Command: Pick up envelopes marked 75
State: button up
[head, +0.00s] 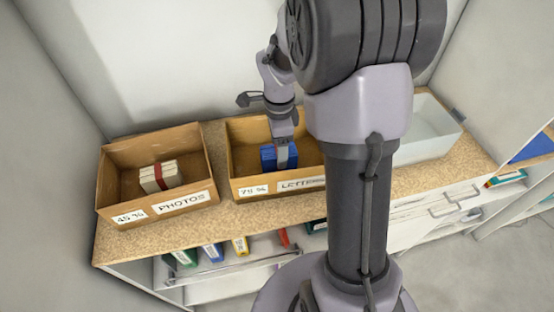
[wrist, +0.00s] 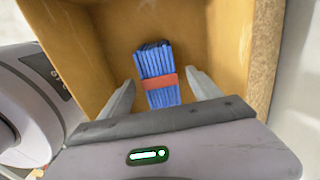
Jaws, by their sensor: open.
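A bundle of blue envelopes (wrist: 154,62) with a red band around it stands in a brown box in the wrist view. In the head view the blue bundle (head: 268,156) sits inside the box (head: 252,186) labelled "75 %" and "LETTE…", the rest of that label being hidden by my arm. My gripper (wrist: 160,97) is open, with one finger on each side of the bundle's near part. A gap shows between each finger and the bundle, and I cannot tell how deep the fingers reach. In the head view my gripper (head: 283,152) is over the bundle and partly covers it.
A box (head: 120,213) labelled "45 %" and "PHOTOS" stands to the left, holding a pale bundle (head: 160,176) with a red band. A whitish bin (head: 432,130) stands to the right. Coloured binders (head: 212,252) stand on the shelf below.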

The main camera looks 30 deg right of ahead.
notch_tip(320, 180, down, 6)
jog(key=shift+r+b, duration=0.25)
jog(key=shift+b, duration=1)
jog(key=shift+r, duration=0.15)
jog(key=c, duration=1.6)
